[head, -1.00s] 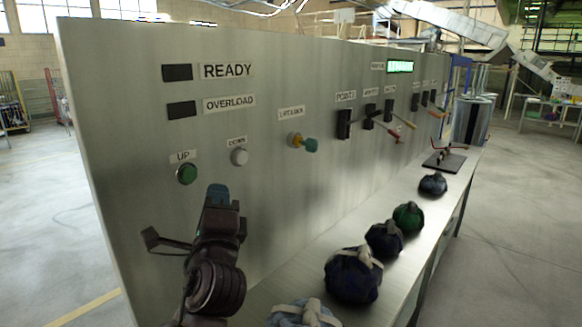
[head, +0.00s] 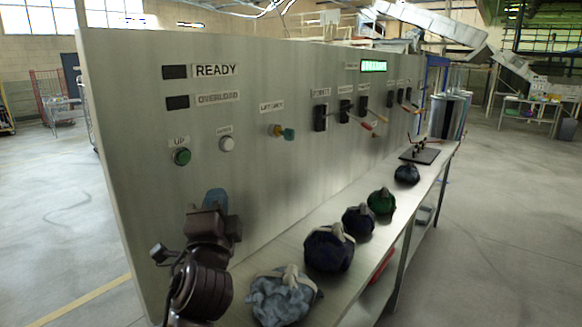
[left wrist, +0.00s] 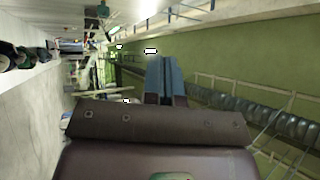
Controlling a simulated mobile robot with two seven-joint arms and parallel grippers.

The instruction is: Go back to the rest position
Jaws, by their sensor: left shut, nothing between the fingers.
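My left gripper (head: 216,198) is at the lower left in the head view, in front of the grey control panel (head: 270,90) and below its green UP button (head: 182,156). Its blue fingers are shut with nothing between them. They also show in the left wrist view (left wrist: 165,78), pointing away into open space. The gripper is apart from the bags. My right gripper is in neither view.
A shelf (head: 262,250) runs along the panel. On it lie a light blue bag (head: 280,298), a dark blue bag (head: 328,250), another dark bag (head: 358,221), a green bag (head: 381,202) and a farther dark bag (head: 406,174). Open floor lies at right.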

